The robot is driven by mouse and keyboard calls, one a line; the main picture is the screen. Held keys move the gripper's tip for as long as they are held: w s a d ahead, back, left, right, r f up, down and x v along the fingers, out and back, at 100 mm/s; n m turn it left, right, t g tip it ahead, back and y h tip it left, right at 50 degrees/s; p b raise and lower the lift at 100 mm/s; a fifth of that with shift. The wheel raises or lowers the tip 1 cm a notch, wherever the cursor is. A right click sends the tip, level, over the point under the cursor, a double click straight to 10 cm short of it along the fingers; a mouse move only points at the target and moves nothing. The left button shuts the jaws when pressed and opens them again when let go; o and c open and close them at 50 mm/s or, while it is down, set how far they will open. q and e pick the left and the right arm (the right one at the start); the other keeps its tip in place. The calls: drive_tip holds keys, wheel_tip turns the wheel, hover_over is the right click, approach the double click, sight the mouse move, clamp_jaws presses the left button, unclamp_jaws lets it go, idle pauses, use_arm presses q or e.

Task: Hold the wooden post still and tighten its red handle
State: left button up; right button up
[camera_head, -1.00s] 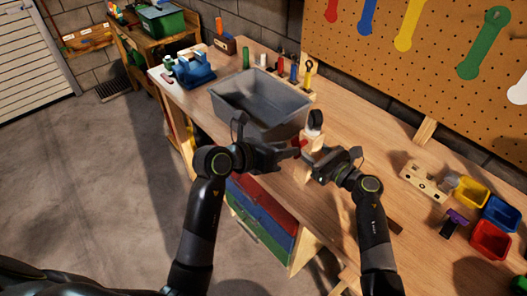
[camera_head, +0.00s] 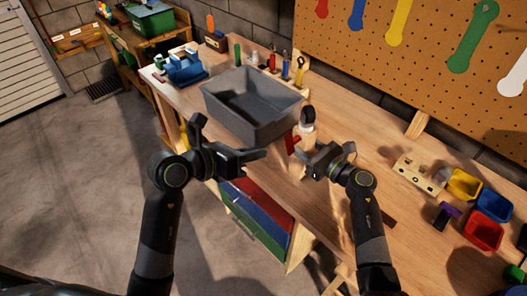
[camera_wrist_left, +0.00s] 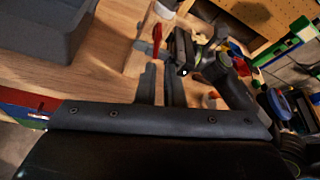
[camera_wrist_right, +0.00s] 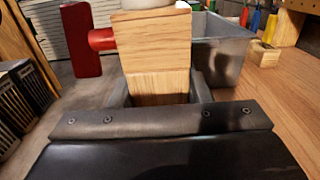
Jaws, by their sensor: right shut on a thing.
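The wooden post (camera_head: 307,133) stands on the workbench in front of the grey bin, with a round dark and white part on top. In the right wrist view the post (camera_wrist_right: 152,50) is a pale wood block between my right gripper's fingers (camera_wrist_right: 162,95). My right gripper (camera_head: 308,160) is shut on it. The red handle (camera_head: 292,144) sticks out from the post's left side. In the right wrist view its red bar (camera_wrist_right: 82,42) stands upright on a short red shaft. My left gripper (camera_head: 262,154) is left of the handle, apart from it, empty, with a narrow gap between its fingers (camera_wrist_left: 160,78).
The grey bin (camera_head: 225,112) stands close behind the post. A wooden block with holes (camera_head: 420,175) and yellow, blue and red bins (camera_head: 484,232) lie to the right. Coloured drawers (camera_head: 255,215) are below the bench's front edge.

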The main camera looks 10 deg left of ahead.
sight(293, 142)
use_arm(q)
drive_tip(key=d+f+n+h, duration=0.1)
drive_tip(key=n, duration=0.1)
drive_tip(key=s+f+n+h, duration=0.1)
drive_tip(key=n, duration=0.1)
drive_tip(key=s+d+f+n+h, duration=0.1)
drive_tip(key=n, duration=0.1)
drive_tip(key=shift+d+f+g+h, duration=0.15)
drive_tip(key=shift+d+g+h, duration=0.15)
drive_tip(key=shift+d+h, duration=0.1)
clamp_jaws()
drive_tip(key=w+d+f+n+t+h, duration=0.2)
drive_tip(key=w+d+n, duration=0.2)
drive_tip(key=w+n, duration=0.3)
drive_tip(key=shift+w+d+f+n, duration=0.15)
drive_tip(key=shift+d+n, duration=0.1)
drive_tip(key=shift+n, duration=0.75)
